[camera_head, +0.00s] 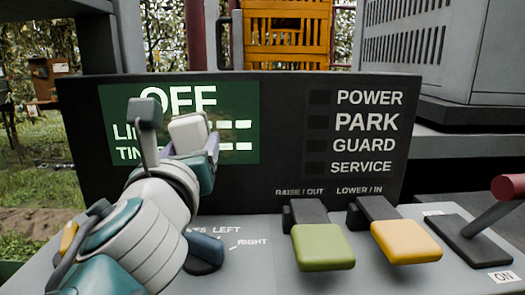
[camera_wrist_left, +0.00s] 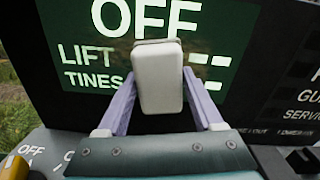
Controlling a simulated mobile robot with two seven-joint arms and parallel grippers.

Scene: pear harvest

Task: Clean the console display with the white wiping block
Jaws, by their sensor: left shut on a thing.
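The console display (camera_head: 240,100) is a green screen with white text, "OFF" at the top and "LIFT TINES" below, partly hidden by my arm. It also fills the upper part of the left wrist view (camera_wrist_left: 225,35). A faint brownish smear shows on it around the block. My left gripper (camera_head: 192,143) is shut on the white wiping block (camera_head: 187,131), with one finger on each side in the left wrist view (camera_wrist_left: 158,85). The block stands up in front of the middle of the display. I cannot tell whether it touches the screen. My right gripper is not in view.
A grey-topped lever (camera_head: 145,112) rises close left of the block. A green pedal-shaped switch (camera_head: 323,247), a yellow one (camera_head: 407,241) and a red-handled lever (camera_head: 508,187) stand on the console's right side. An orange slatted frame (camera_head: 287,35) is behind.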

